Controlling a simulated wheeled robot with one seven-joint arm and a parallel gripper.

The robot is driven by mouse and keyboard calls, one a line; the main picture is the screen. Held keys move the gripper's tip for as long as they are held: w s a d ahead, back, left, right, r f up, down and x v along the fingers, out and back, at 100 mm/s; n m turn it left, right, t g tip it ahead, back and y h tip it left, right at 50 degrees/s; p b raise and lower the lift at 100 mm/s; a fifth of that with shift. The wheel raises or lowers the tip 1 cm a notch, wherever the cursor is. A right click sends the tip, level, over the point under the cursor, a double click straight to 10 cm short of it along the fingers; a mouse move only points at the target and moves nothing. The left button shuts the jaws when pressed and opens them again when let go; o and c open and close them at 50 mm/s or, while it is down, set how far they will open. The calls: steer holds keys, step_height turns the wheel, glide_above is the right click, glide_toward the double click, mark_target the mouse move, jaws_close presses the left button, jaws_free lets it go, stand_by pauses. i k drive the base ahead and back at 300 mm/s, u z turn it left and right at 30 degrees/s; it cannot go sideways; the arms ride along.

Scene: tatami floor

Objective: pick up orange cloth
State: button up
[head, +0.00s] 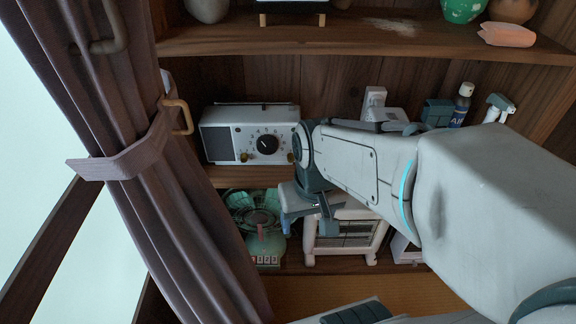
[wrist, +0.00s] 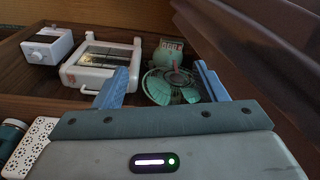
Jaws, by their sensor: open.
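A folded orange cloth (head: 507,34) lies on the upper shelf at the far right of the head view. It does not show in the wrist view. My gripper (head: 306,214) is well below and to the left of the cloth, at the lower shelf. In the wrist view, my gripper (wrist: 163,80) has its two blue fingers apart with nothing held between them. A green fan (wrist: 172,86) shows beyond the fingers, apart from them as far as I can tell.
A radio (head: 250,133) stands on the middle shelf. A white heater (head: 345,232) stands below. A green pot (head: 462,10) and a brown pot (head: 513,10) stand near the cloth. Spray bottles (head: 498,107) stand under the upper shelf (head: 380,42). A purple curtain (head: 150,160) hangs at left.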

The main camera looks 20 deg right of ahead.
mark_target(494, 34)
steer(key=z, duration=1.25)
steer(key=k, duration=0.45)
steer(key=z, duration=1)
steer(key=i, duration=0.8)
steer(key=u, duration=0.2)
